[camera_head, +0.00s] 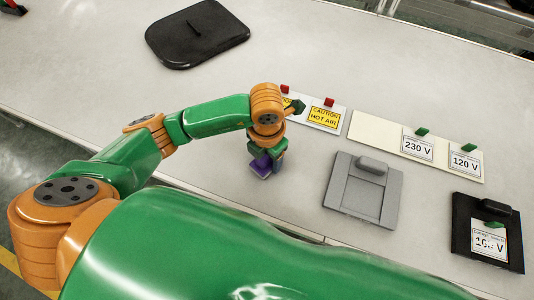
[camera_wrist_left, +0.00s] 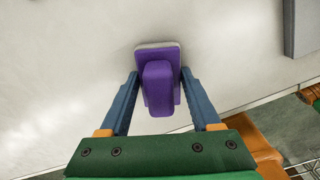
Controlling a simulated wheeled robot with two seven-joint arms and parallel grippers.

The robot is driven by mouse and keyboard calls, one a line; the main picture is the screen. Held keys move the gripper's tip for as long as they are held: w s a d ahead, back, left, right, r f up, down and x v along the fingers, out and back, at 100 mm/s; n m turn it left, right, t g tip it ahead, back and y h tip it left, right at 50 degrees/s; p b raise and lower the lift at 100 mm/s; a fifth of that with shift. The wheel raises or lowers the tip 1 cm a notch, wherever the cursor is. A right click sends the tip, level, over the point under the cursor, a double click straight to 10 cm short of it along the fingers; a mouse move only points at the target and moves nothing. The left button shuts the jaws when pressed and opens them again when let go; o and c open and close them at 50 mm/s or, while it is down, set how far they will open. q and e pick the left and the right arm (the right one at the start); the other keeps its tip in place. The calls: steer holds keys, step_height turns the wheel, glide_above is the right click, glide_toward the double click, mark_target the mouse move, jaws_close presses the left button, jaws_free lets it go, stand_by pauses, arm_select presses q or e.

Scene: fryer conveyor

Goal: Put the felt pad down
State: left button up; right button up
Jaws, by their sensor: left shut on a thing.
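The felt pad (camera_wrist_left: 158,88) is a purple block with a raised handle and a pale grey felt layer at its far edge in the left wrist view. It also shows as a small purple shape in the head view (camera_head: 261,166). My left gripper (camera_wrist_left: 160,80) has its blue fingers on either side of the pad and is shut on it. In the head view my left gripper (camera_head: 266,154) points down over the pale table top, near its front edge. Whether the felt touches the table cannot be told. My right gripper is not in view.
A grey plate with a handle (camera_head: 362,188) lies right of the pad. Behind are yellow caution cards (camera_head: 324,115) and a cream strip with voltage cards (camera_head: 417,145). A black plate (camera_head: 487,235) is far right, a black lid (camera_head: 197,35) back left. Table left of the pad is clear.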

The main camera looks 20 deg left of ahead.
arm_select(q)
steer(key=shift+f, duration=0.15)
steer(key=o, duration=0.9)
steer(key=shift+f+b, duration=0.1)
steer(key=shift+b, duration=0.2)
steer(key=o, duration=0.4)
steer(key=shift+r, duration=0.25)
step_height(320, 180, up, 12)
steer(key=shift+r+p, duration=0.1)
steer(key=shift+p, duration=0.3)
steer(key=shift+s, duration=0.1)
